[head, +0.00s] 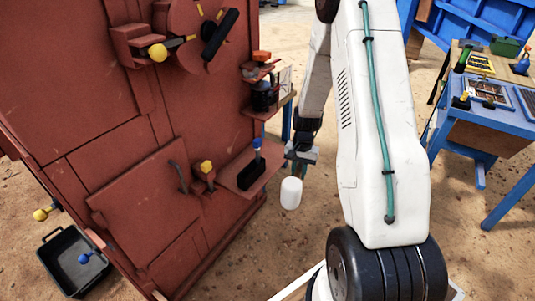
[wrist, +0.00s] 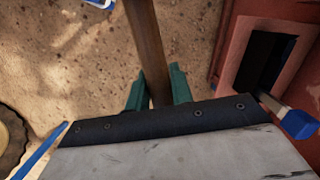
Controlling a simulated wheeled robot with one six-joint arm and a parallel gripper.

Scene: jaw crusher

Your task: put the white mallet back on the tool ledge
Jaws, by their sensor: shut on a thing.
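The white mallet's pale head (head: 291,193) hangs below my gripper (head: 299,168) in the head view, in the air to the right of the red machine. In the wrist view its brown wooden handle (wrist: 147,45) runs between the two teal fingers of my gripper (wrist: 157,92), which is shut on it. What appears to be the tool ledge (head: 232,177) is a red shelf on the machine's side, left of and apart from the mallet. It carries a black open holder (head: 247,178) and a blue-ended tool (head: 257,144). Its red edge (wrist: 226,72) shows at right in the wrist view.
A higher red ledge (head: 258,75) with a dark item stands above. Yellow-knobbed levers (head: 158,52) stick out of the machine. A black crate (head: 72,268) lies on the floor at left. A blue workbench (head: 480,130) stands at right. Sandy floor is clear between.

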